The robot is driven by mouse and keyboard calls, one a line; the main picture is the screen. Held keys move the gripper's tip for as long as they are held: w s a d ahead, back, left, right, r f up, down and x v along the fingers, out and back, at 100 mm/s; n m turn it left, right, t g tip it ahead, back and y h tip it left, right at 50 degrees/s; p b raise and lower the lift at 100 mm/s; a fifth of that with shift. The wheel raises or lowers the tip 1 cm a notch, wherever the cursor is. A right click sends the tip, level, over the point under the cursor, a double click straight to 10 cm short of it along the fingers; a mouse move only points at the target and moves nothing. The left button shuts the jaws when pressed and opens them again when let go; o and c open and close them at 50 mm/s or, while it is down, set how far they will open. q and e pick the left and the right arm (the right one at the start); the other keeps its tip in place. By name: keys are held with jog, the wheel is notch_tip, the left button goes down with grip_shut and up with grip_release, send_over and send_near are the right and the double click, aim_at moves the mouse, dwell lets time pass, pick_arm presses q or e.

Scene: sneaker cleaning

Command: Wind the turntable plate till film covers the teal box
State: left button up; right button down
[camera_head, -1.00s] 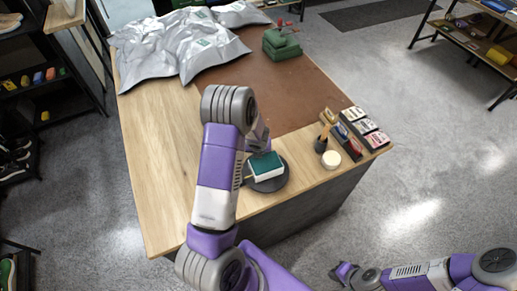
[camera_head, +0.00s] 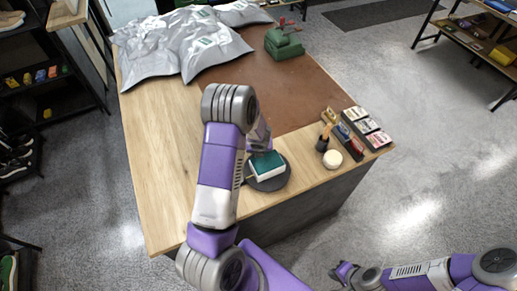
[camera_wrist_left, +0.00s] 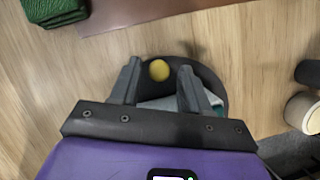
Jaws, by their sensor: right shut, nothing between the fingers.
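The teal box (camera_head: 266,164) with white sides sits on the dark round turntable plate (camera_head: 270,187) near the bench's front edge. In the left wrist view the plate (camera_wrist_left: 212,80) shows behind my fingers, with a pale part of the box (camera_wrist_left: 160,103) between them. My left gripper (camera_wrist_left: 160,66) is open over the plate, its fingers either side of a small yellow knob (camera_wrist_left: 159,70), with gaps showing. In the head view my left arm hides its fingertips. My right gripper (camera_head: 341,271) is shut and empty, low beyond the bench's front. I cannot make out film on the box.
Right of the plate stand a dark brush holder (camera_head: 322,145), a round pale tub (camera_head: 332,159) and a rack of small boxes (camera_head: 362,128). Silver bags (camera_head: 180,45) and a green device (camera_head: 283,43) lie at the back. The bench's left part is clear.

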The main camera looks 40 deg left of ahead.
pick_arm(q)
jog(key=p+v, duration=0.2)
jog(key=v, duration=0.5)
jog(key=shift+s+r, duration=0.1)
jog(key=shift+r, duration=0.2)
jog(key=shift+d, duration=0.1)
dwell(0.6)
